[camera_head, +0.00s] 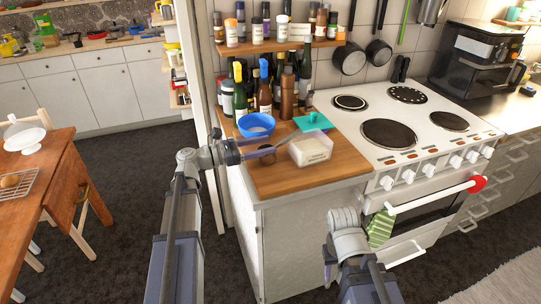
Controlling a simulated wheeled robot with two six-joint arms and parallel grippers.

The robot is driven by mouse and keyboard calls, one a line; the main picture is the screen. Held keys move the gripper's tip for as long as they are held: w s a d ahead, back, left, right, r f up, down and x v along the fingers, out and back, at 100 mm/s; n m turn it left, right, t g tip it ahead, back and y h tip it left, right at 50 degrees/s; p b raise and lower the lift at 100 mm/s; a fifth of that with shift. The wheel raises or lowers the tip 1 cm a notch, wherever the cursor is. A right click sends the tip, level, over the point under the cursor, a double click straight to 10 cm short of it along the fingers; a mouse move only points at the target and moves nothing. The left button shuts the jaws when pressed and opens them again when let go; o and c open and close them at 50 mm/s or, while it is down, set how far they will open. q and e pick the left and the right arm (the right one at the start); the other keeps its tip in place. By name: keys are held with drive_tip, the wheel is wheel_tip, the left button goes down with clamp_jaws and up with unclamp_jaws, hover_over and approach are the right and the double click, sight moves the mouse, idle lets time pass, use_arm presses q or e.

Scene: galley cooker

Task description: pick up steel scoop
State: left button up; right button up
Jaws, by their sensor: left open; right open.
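I cannot make out the steel scoop for certain in the head view. A clear tub with white contents (311,150) stands on the wooden worktop (290,182), and a teal lid (313,122) lies behind it. My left gripper (274,147) is open over the worktop, just left of the tub, with its fingers pointing right. A small dark brown round thing (266,160) lies by its fingers. My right gripper (329,264) is low in front of the cabinet, mostly hidden by its own wrist, and holds nothing that I can see.
A blue bowl (257,124) stands behind my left gripper. Several bottles (241,98) and a brown pepper mill (287,95) crowd the back of the worktop. The white cooker (424,135) adjoins on the right. A wooden table (40,205) stands far left, with open floor between.

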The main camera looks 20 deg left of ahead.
sight(279, 141)
use_arm(q)
drive_tip(key=x, duration=0.5)
drive_tip(key=shift+d+r, duration=0.1)
drive_tip(key=shift+r, duration=0.05)
drive_tip(key=shift+c, duration=0.2)
clamp_jaws()
